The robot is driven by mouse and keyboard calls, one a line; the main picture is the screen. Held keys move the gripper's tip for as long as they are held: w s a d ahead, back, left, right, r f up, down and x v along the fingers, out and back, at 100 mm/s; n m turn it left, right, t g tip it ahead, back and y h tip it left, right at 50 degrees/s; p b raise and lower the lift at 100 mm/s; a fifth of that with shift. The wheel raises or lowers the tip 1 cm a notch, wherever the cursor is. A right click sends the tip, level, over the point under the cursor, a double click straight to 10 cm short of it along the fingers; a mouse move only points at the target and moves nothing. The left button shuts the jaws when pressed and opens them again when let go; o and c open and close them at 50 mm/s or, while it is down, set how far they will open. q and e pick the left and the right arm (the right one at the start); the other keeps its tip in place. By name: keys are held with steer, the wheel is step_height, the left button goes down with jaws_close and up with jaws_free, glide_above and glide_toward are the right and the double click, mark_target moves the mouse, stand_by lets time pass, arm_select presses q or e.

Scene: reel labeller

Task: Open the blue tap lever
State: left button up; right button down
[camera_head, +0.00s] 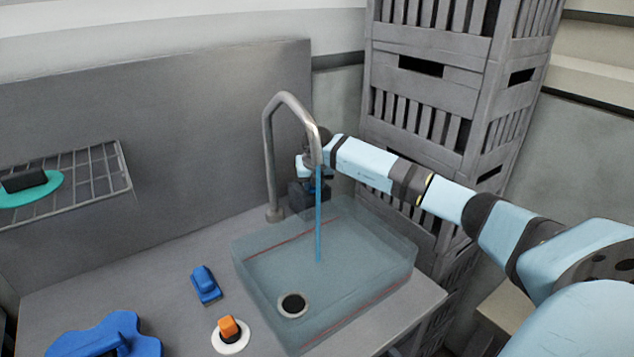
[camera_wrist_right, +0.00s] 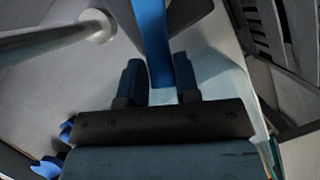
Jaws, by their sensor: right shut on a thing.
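The tap is a grey curved spout (camera_head: 270,150) rising behind the basin; its pipe and round base also show in the right wrist view (camera_wrist_right: 97,25). A thin blue stream (camera_head: 318,225) runs from the spout's mouth down into the basin. The blue tap lever (camera_wrist_right: 151,35) is a flat blue bar passing between the fingers in the right wrist view. My right gripper (camera_wrist_right: 159,64) is shut on it. In the head view the right gripper (camera_head: 308,188) is behind the spout and stream, which partly hide it and the lever. My left gripper is not in view.
The translucent basin (camera_head: 385,235) with a dark drain (camera_head: 292,305) takes up the right of the counter. A blue brush-like item (camera_head: 205,285), an orange block on a white disc (camera_head: 230,343) and a blue shape (camera_head: 105,335) lie left. Grey crates (camera_head: 430,60) stand behind my right arm.

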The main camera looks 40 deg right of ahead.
steer(key=shift+w+r+m, duration=0.1)
steer(key=shift+w+m, duration=0.05)
steer(key=shift+m, duration=0.15)
steer(key=c, duration=0.8)
jaws_free()
